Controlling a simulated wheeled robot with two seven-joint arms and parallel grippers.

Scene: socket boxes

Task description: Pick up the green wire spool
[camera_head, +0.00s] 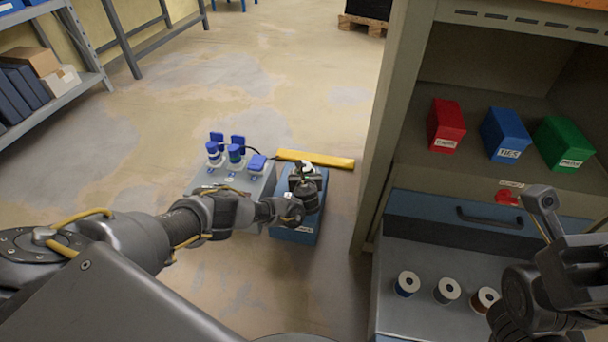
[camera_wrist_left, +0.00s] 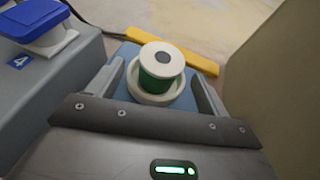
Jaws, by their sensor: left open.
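The green wire spool (camera_wrist_left: 155,84) has a white top flange with a dark centre hole. In the left wrist view it stands upright in a white round ring (camera_wrist_left: 163,99) on a blue surface. My left gripper (camera_wrist_left: 157,80) is open, with one finger on each side of the spool and gaps still showing. In the head view my left gripper (camera_head: 306,182) is over the blue box (camera_head: 297,234) and mostly hides the spool. My right gripper (camera_head: 565,262) is at the right edge above the grey counter, and its jaws are not clear.
A grey socket box (camera_head: 262,187) with blue-lidded sockets stands left of the blue box. A yellow bar (camera_head: 316,158) lies behind. A cabinet wall (camera_head: 385,140) rises to the right. Three other spools (camera_head: 447,290) stand on the counter below red, blue and green bins (camera_head: 505,134).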

